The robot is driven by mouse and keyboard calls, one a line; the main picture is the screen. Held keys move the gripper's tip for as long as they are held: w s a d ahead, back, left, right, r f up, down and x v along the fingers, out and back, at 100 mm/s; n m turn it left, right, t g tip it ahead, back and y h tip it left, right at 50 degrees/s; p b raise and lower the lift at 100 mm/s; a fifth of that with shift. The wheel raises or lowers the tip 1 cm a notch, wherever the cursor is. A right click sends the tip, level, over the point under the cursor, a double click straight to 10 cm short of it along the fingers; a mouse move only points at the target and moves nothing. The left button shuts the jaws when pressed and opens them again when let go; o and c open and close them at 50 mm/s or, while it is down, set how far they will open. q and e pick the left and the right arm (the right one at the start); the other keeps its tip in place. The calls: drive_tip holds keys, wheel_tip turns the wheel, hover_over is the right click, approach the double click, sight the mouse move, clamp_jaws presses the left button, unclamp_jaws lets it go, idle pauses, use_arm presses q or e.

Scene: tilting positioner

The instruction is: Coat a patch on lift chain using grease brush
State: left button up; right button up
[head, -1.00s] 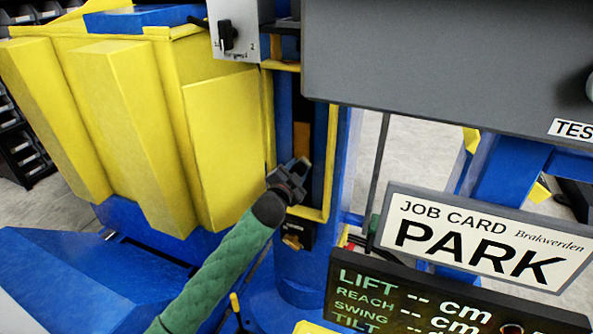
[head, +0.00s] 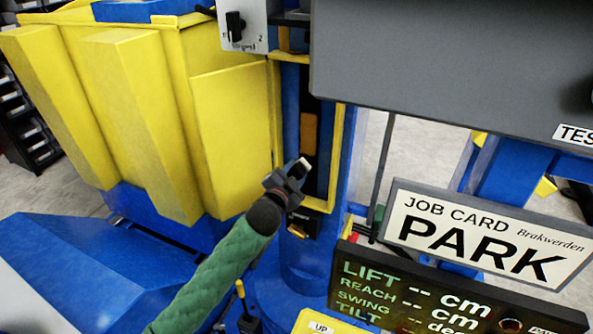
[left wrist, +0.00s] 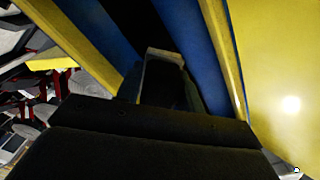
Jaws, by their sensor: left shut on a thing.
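My left gripper (head: 290,182) comes in on a green-sleeved arm and is shut on a small tool, apparently the grease brush (head: 303,164), whose pale end sticks out past the jaws. The brush's pale end also shows in the left wrist view (left wrist: 165,56), pointing into a dark slot between blue walls. In the head view the yellow-framed slot in the blue column holds an orange-brown strip (head: 308,133), a little above the brush. The lift chain itself is too dark to make out. I cannot tell whether the brush touches anything. My right gripper is not in view.
A yellow ribbed housing (head: 135,110) stands left of the column. A grey panel (head: 450,70) overhangs at upper right. The PARK job card (head: 485,235) and a dark readout board (head: 440,295) stand at lower right. A switch box (head: 240,25) sits above the slot.

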use_arm(q)
drive_tip(key=shift+p+v, duration=0.3)
drive_tip(key=shift+v, duration=1.2)
